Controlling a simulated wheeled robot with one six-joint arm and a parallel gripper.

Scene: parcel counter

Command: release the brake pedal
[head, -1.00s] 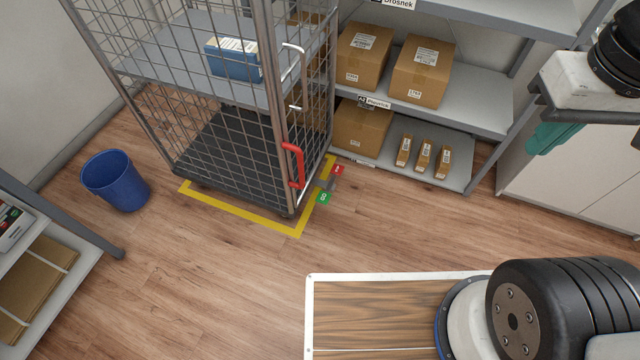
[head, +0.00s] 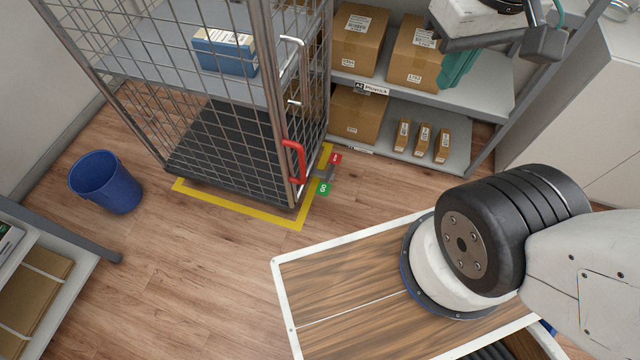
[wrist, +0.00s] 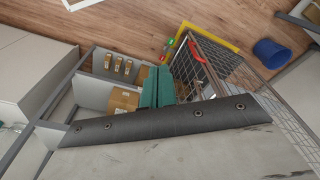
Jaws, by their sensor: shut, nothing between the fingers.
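The brake pedal (head: 327,174) is at the foot of the roll cage (head: 290,190), by its near right corner. It is a small grey piece with a red pad (head: 335,159) at the far end and a green pad (head: 323,188) at the near end. I cannot tell which end is pressed down. My gripper (head: 456,76) has teal fingers, shut and empty, high and to the right of the pedal, well apart from it. In the wrist view the shut fingers (wrist: 157,85) point toward the cage, and the green pad (wrist: 171,42) is small beyond them.
The cage has a red handle (head: 294,161) and holds a blue box (head: 225,52). Yellow floor tape (head: 240,207) edges it. A shelf with cartons (head: 355,114) stands behind, a blue bin (head: 105,182) at left. Floor in front of the pedal is clear.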

